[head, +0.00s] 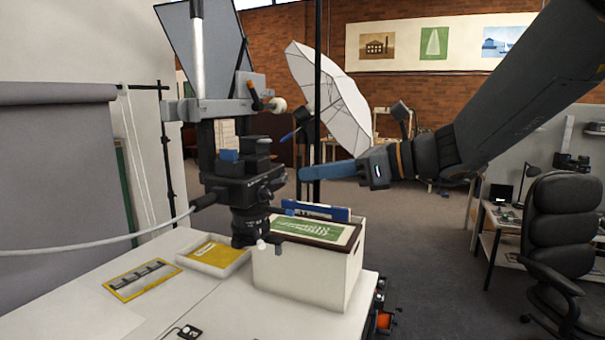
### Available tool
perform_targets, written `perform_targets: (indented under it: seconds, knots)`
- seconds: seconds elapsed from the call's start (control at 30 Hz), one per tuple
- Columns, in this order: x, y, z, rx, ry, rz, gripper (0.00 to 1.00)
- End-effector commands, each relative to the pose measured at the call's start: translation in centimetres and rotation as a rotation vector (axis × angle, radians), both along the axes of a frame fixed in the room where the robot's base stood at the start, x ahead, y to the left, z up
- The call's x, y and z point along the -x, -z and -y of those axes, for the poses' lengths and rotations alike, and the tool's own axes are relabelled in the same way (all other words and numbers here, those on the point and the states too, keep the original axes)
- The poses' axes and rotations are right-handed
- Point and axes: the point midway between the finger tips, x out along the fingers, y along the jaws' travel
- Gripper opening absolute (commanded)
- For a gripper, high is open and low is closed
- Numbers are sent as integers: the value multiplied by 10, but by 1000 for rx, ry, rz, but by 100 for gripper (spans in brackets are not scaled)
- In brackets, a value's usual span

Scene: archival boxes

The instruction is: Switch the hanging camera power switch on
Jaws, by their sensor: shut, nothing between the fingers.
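The hanging camera (236,186) is a black body mounted on a grey and black stand at left centre, with its lens pointing down over the table. Its power switch is too small to make out. My gripper (303,174) comes in from the right with its blue fingers shut and empty. In the picture, the fingertips are just right of the camera's right side, level with its body. I cannot tell whether they touch it.
Below the camera, a white table (200,304) holds a white archival box (307,278) with a green print on top, a shallow tray (213,256) and a yellow-bordered print (142,279). A thin black pole (317,100) and white umbrella (330,98) stand behind. A grey cable (120,247) runs left.

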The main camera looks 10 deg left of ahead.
Motion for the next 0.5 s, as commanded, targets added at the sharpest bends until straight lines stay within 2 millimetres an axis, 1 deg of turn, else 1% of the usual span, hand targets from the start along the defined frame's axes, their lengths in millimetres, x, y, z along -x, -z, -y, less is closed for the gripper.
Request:
perform_targets:
  seconds: [0.03, 0.2, 0.33, 0.5]
  knots:
    - [2, -9, 6, -1, 1, -1, 0]
    - [4, -21, 21, 0, -4, -1, 0]
    - [5, -25, 27, 0, -5, -1, 0]
    - [5, -26, 29, 0, -6, -1, 0]
